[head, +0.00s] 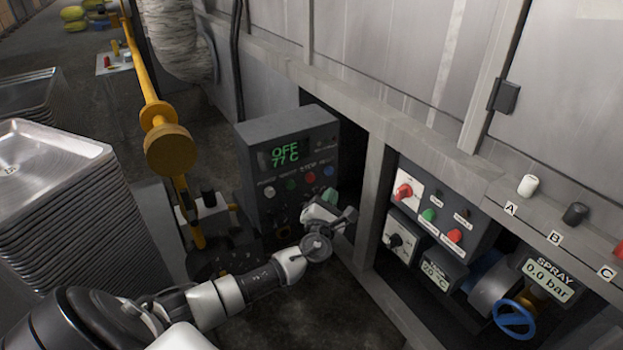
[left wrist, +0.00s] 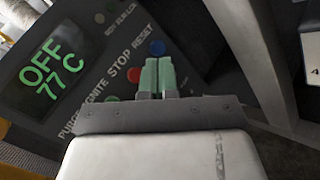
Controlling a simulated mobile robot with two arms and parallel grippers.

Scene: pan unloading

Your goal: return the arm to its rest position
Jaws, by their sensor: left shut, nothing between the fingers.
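My left gripper (head: 322,208) is in front of the lower right part of a grey burner control box (head: 300,135). In the left wrist view its two green-padded fingers (left wrist: 157,76) are together with nothing between them. Their tips are near the blue RESET button (left wrist: 157,48) and the red STOP button (left wrist: 133,75); I cannot tell the exact gap. The box's display (left wrist: 52,70) reads OFF, 77 C. My left arm reaches in from the lower left, extended. My right gripper is not in view.
A tall stack of metal pans (head: 60,190) stands at the left. A yellow pipe (head: 150,90) with a round end rises beside the box. At the right are a metal frame post (head: 375,195), a switch panel (head: 435,215), a blue valve wheel (head: 515,318) and a spray gauge (head: 548,280).

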